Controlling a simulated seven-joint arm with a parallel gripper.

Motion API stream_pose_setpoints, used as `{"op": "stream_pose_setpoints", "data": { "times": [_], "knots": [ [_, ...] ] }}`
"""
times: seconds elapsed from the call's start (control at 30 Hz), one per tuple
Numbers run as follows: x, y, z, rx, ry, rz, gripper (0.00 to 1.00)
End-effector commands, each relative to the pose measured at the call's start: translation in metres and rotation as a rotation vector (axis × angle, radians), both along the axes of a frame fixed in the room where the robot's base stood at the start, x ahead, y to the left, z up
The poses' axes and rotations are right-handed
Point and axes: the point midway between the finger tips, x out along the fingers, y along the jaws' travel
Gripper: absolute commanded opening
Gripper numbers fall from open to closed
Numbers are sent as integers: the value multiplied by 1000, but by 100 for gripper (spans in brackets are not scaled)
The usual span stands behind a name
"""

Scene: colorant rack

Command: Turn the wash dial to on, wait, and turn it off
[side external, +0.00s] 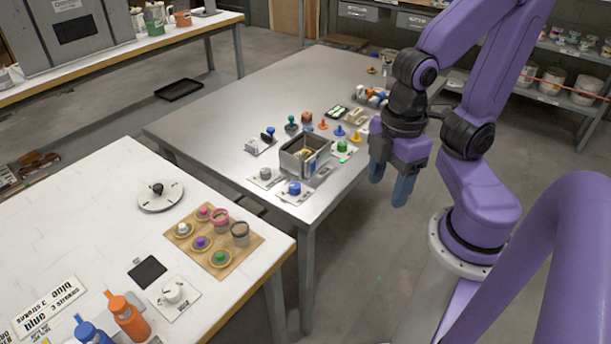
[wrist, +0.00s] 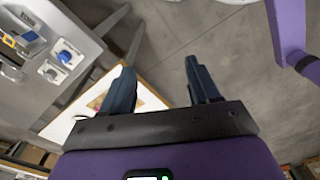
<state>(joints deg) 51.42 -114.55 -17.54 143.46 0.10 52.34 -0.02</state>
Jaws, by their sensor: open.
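Several dials are in view, and their labels are too small to tell which is the wash dial. A blue knob on a white plate (side external: 294,188) sits at the grey table's near corner; a blue knob also shows in the wrist view (wrist: 65,56). A grey-white knob (side external: 265,175) is beside it. On the white table are a black-knobbed round dial (side external: 158,190) and a white dial (side external: 173,293) on a square plate. My gripper (side external: 389,186) is open and empty, pointing down over the floor right of the grey table; its fingers are apart in the wrist view (wrist: 160,70).
The grey table (side external: 215,110) also holds an open metal box (side external: 291,160) and several small coloured knobs. The white table (side external: 60,225) holds a brown board of cups (side external: 178,240) and bottles (side external: 128,318). Open floor separates my gripper from the tables.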

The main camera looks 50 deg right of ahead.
Motion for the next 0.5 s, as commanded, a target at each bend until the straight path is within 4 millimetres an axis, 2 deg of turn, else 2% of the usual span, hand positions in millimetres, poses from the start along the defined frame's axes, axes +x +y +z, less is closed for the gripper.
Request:
{"op": "stream_pose_setpoints", "data": {
  "times": [0.37,0.5],
  "knots": [
    [1,0,0,0,0,-6,61],
    [13,3,2,-2,2,-87,61]
  ]
}}
